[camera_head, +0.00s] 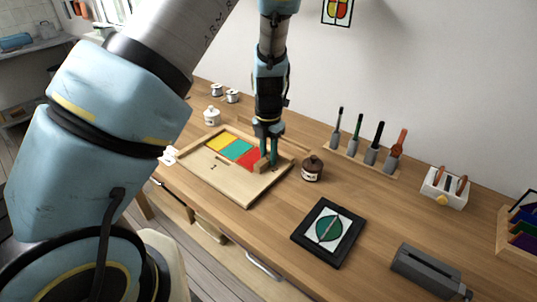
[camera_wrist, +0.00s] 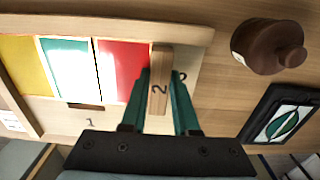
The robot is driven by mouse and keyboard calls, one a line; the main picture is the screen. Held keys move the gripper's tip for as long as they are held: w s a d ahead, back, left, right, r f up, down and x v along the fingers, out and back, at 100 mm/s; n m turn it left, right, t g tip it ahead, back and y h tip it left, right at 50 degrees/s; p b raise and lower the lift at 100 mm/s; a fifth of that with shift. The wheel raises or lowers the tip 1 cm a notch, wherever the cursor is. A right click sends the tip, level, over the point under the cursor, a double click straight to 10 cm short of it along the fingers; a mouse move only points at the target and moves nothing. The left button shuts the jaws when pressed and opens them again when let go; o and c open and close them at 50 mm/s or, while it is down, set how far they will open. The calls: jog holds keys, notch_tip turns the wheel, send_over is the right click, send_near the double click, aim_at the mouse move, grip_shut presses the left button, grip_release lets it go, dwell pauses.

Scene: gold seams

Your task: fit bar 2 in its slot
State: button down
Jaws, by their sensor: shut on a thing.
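Bar 2 (camera_wrist: 160,85) is a light wooden bar marked "2", between the fingers of my gripper (camera_wrist: 161,78) in the wrist view. In the head view my gripper (camera_head: 268,160) is over the right end of the wooden tray, shut on the bar (camera_head: 262,166). The bar lies lengthwise just right of the red pane (camera_wrist: 122,68). A second "2" mark (camera_wrist: 183,76) shows on the tray, partly hidden by the right finger. The bar's slot is hidden, and I cannot tell whether the bar touches the tray.
The wooden tray (camera_head: 236,191) holds yellow, teal and red panes. A dark slot (camera_wrist: 88,105) with a "1" mark lies below the teal and red panes. A brown lidded jar (camera_head: 312,169) stands close right of the tray. A black-framed panel (camera_head: 328,232) lies further right.

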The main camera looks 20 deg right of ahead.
jog(key=shift+f, duration=0.1)
jog(key=shift+c, duration=0.5)
grip_release()
notch_tip(320, 180, up, 5)
jog(key=p, duration=0.5)
jog(key=shift+f, duration=0.1)
jog(key=shift+r+p, duration=0.55)
jog(key=shift+r, duration=0.65)
